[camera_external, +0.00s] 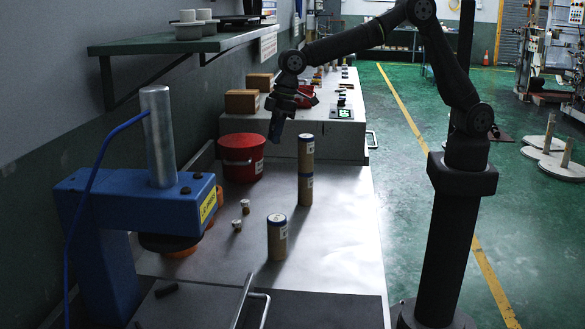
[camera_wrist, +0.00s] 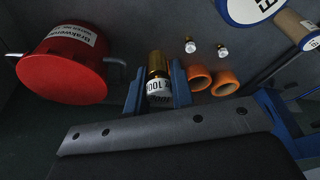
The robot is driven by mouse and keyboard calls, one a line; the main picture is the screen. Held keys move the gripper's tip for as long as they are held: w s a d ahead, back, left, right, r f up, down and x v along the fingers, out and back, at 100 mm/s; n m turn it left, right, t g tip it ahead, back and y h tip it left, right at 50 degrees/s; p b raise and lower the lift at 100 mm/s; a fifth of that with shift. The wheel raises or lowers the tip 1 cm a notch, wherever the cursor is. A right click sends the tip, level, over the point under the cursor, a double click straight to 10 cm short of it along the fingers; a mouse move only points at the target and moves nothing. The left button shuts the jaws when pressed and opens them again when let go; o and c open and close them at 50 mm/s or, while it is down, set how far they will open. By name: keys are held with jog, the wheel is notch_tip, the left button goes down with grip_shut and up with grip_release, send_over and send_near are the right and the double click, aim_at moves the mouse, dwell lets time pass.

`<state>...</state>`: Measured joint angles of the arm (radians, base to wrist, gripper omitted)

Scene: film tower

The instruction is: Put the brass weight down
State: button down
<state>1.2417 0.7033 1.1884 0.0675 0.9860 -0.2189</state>
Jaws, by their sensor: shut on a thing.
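The brass weight (camera_wrist: 157,64) is a gold-coloured cylinder with a white label reading 100. In the wrist view it sits between the two blue fingers of my gripper (camera_wrist: 157,92), which is shut on it. In the external view my gripper (camera_external: 277,127) hangs above the steel bench (camera_external: 340,240), to the right of the red pot and left of the stacked rolls. The weight cannot be made out there. Two tan rolls with labels, an upper one (camera_external: 306,153) and a lower one (camera_external: 305,189), stand stacked; another roll (camera_external: 277,238) stands alone nearer the camera.
Two small labelled weights (camera_external: 241,216) stand left of the single roll. The red pot (camera_external: 241,157) is at the bench's back left. A blue press (camera_external: 140,205) stands at front left, with orange rings (camera_wrist: 212,80) nearby. The bench's right side looks clear.

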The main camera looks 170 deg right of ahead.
jog(key=w+d+f, duration=0.2)
jog(key=w+d, duration=0.2)
jog(key=d, duration=0.3)
send_over(251, 201)
jog(key=shift+m, duration=0.3)
notch_tip(251, 201, down, 10)
jog(key=shift+f, duration=2.5)
jog(key=shift+f, duration=0.2)
jog(key=c, duration=1.2)
grip_release()
jog(key=shift+c, duration=0.2)
jog(key=v, duration=1.2)
jog(key=shift+r, duration=0.2)
